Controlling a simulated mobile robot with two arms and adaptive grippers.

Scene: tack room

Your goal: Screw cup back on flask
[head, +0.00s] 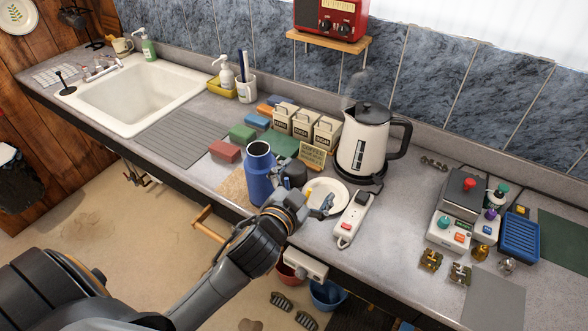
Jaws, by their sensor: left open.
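The blue flask (259,178) stands upright on the counter, its dark round mouth showing with no cup on it. My left gripper (311,192) reaches in from below, just right of the flask and over the near left side of a white plate (323,187). It is open, and its fingers look apart from the flask. A dark rounded shape sits beside the flask, partly behind the gripper; I cannot tell whether it is a cup or part of the gripper. I cannot make out the flask's cup for sure. My right gripper is not in view.
A kettle (362,140) stands behind the plate, and a white power strip (354,219) lies right of it. Several canisters (303,122) and a small sign (312,157) stand behind the flask. Coloured blocks (225,151) lie to its left.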

